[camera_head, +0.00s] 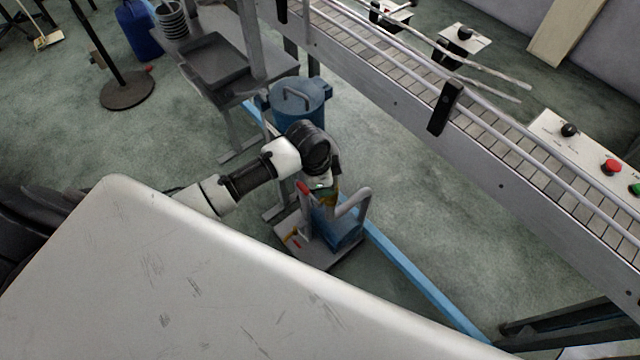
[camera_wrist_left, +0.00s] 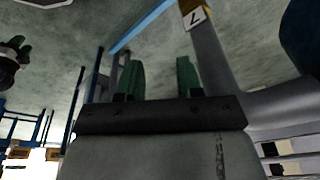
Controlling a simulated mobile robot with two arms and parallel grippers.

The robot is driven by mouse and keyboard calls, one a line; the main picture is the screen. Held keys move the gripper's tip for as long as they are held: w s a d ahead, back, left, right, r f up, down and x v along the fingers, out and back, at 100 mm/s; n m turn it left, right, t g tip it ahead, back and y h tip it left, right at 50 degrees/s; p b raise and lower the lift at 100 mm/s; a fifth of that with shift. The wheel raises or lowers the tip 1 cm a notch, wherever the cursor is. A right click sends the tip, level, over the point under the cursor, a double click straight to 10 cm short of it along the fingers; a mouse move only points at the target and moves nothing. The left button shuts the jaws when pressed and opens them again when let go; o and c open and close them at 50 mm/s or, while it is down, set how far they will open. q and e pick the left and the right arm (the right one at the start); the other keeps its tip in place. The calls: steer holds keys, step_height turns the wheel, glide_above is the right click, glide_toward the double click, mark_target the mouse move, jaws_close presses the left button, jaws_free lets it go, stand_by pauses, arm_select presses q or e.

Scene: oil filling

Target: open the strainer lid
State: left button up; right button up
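My left arm comes in from the left in the head view, and its gripper (camera_head: 325,192) is over a small stand with pipes. In the left wrist view the green fingers (camera_wrist_left: 161,78) stand apart with nothing visible between them. A blue round container (camera_head: 298,105) with a lid and a grey handle stands behind my wrist. A grey bent pipe (camera_head: 354,202) rises beside the gripper over a blue block (camera_head: 338,232). A pipe with a tag (camera_wrist_left: 208,50) is right of the fingers in the wrist view. I cannot tell which part is the strainer lid. My right gripper is not in view.
A conveyor (camera_head: 480,125) with rails runs from top centre to the right edge. A grey table (camera_head: 215,65) with a tray stands behind the blue container. A blue floor beam (camera_head: 420,278) runs right of the stand. A round black base (camera_head: 127,92) stands upper left. Open floor lies between beam and conveyor.

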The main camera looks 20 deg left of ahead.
arm_select(q)
steer(key=shift+s+a+f, duration=0.1)
steer(key=shift+f, duration=0.15)
stand_by(0.4)
